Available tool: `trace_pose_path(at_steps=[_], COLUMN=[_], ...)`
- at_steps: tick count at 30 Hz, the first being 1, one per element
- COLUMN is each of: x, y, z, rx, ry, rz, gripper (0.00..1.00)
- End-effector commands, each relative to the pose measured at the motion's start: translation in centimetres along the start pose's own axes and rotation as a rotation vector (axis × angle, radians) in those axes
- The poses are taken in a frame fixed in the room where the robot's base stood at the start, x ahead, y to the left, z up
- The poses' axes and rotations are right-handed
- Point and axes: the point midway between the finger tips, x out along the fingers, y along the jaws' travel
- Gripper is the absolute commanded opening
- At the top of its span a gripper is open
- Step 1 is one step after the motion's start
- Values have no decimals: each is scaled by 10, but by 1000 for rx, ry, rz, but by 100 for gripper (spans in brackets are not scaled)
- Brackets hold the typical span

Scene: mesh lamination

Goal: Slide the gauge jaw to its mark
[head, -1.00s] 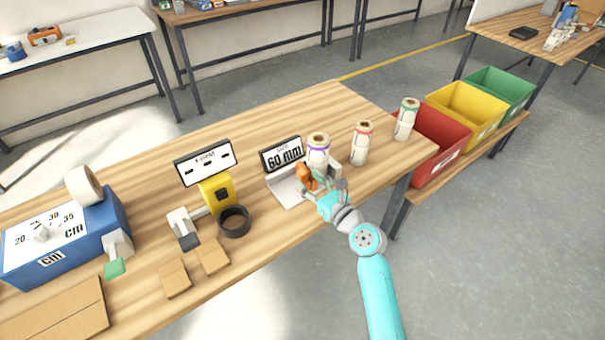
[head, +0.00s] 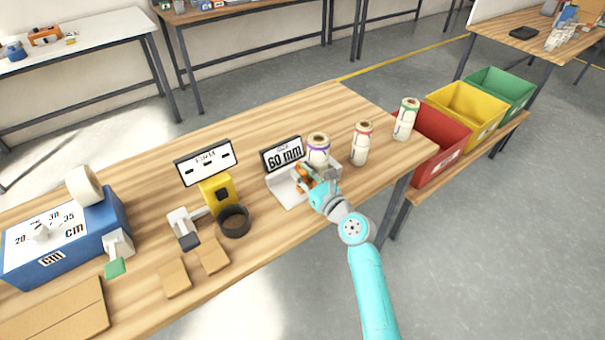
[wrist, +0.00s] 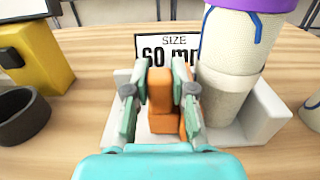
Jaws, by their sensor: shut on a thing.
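The gauge is a white base (head: 289,196) with a display reading "60 mm" (head: 284,154) behind it. The orange jaw also shows in the head view (head: 301,173), partly hidden by my fingers. A white mesh roll with a purple top (wrist: 236,60) stands upright on the base, right of the jaw. I cannot make out a mark on the base.
A red-topped roll (head: 361,143) and a green-topped roll (head: 406,119) stand to the right. A yellow device (head: 214,188) and a dark ring (head: 233,221) are to the left. Red, yellow and green bins stand beyond the table's right end.

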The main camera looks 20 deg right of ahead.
Motion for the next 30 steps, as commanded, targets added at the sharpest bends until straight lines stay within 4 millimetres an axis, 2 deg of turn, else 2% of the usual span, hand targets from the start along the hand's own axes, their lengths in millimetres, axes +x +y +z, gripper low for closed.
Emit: trace_pose_path(at_steps=[4,9,12,22,23,25,26,30], x=[0,1,0,0,0,0,0,0], y=[8,36,46,52,52,52,52,50], z=[0,-1,-1,-1,-1,-1,-1,-1], rx=[0,0,0,1,1,1,1,1], ry=[2,4,2,2,2,2,2,1], rz=[2,4,3,5,5,6,5,3], gripper=[0,0,0,0,26,44,50,50])
